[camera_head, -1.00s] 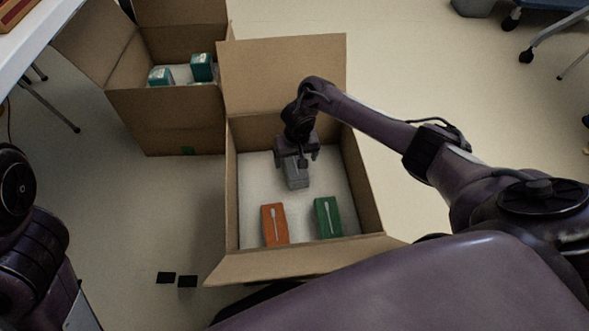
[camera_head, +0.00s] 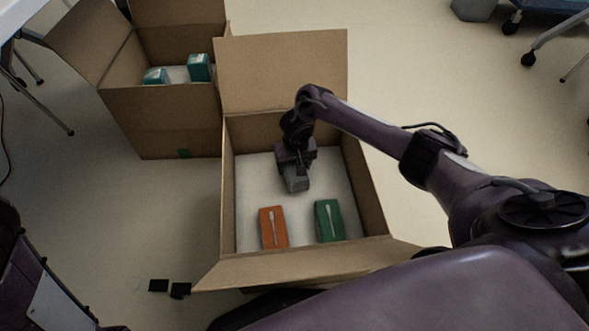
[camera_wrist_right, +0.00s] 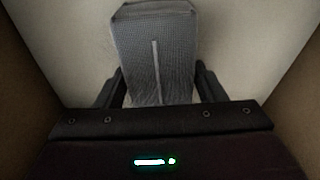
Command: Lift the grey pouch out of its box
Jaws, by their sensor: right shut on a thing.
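The grey pouch (camera_head: 296,184) is in the near open cardboard box (camera_head: 300,268), toward the middle of its white floor. My right gripper (camera_head: 297,172) reaches down into the box and is shut on the pouch. In the right wrist view the pouch (camera_wrist_right: 155,55) stands out between the two dark fingers (camera_wrist_right: 160,88), with a pale stripe along it. I cannot tell whether the pouch touches the box floor. My left arm shows at the left edge, but its gripper is out of view.
An orange packet (camera_head: 273,228) and a green packet (camera_head: 328,220) lie near the box's front wall. A second open box (camera_head: 165,125) with teal cartons (camera_head: 199,68) stands behind left. Open floor lies right.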

